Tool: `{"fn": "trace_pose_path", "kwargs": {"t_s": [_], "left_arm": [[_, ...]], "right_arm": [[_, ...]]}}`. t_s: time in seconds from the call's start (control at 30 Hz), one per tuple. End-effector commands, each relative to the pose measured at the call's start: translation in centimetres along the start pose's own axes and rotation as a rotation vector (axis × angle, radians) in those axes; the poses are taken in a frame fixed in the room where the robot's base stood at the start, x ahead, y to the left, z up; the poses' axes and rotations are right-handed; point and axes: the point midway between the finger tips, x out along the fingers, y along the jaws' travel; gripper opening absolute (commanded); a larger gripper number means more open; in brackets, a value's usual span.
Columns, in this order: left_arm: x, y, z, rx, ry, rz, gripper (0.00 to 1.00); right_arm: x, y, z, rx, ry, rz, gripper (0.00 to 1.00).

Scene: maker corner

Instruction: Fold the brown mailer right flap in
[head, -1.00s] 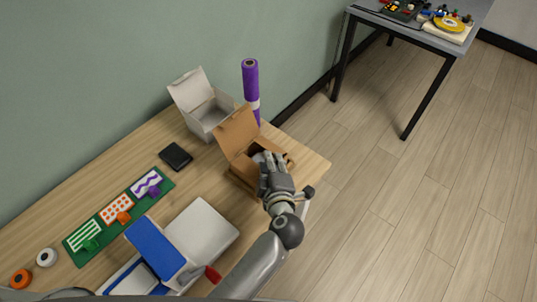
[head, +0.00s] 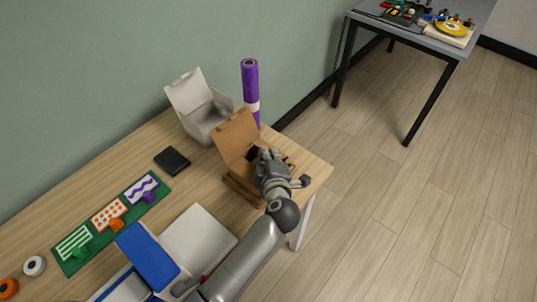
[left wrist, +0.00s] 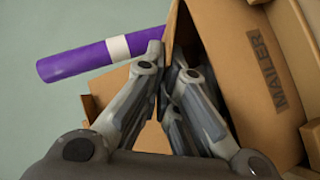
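The brown mailer (head: 242,186) is an open cardboard box near the table's right end. Its lid (head: 236,134) stands raised at the back. My right gripper is out of view.
A white open box (head: 206,117) and a purple roll (head: 250,82) stand behind the mailer. A black wallet-like item (head: 172,160), a green mat (head: 88,249) with cards and a blue-and-white box (head: 146,252) lie to the left. The table's right edge is close to the mailer.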

Motion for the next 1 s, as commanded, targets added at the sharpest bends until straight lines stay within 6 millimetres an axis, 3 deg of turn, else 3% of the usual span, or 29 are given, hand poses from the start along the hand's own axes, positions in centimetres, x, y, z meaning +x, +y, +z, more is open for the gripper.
{"fn": "trace_pose_path", "kwargs": {"t_s": [0.17, 0.4, 0.73, 0.9, 1.0], "left_arm": [[0.0, -0.1, 0.0, -0.002, 0.000, 0.001, 0.00], [0.1, -0.9, 0.1, -0.073, 0.002, 0.074, 0.00], [0.0, -0.8, 0.0, -0.087, 0.000, 0.087, 0.00], [0.0, -0.8, 0.0, -0.087, 0.000, 0.087, 0.22], [0.0, -0.8, 0.1, -0.087, 0.000, 0.086, 0.24]], "right_arm": [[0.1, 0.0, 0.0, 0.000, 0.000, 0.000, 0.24], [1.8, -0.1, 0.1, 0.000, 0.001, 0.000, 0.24], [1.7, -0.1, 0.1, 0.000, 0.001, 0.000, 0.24], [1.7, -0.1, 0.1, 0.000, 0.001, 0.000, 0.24], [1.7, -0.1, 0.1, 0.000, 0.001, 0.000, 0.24]]}}
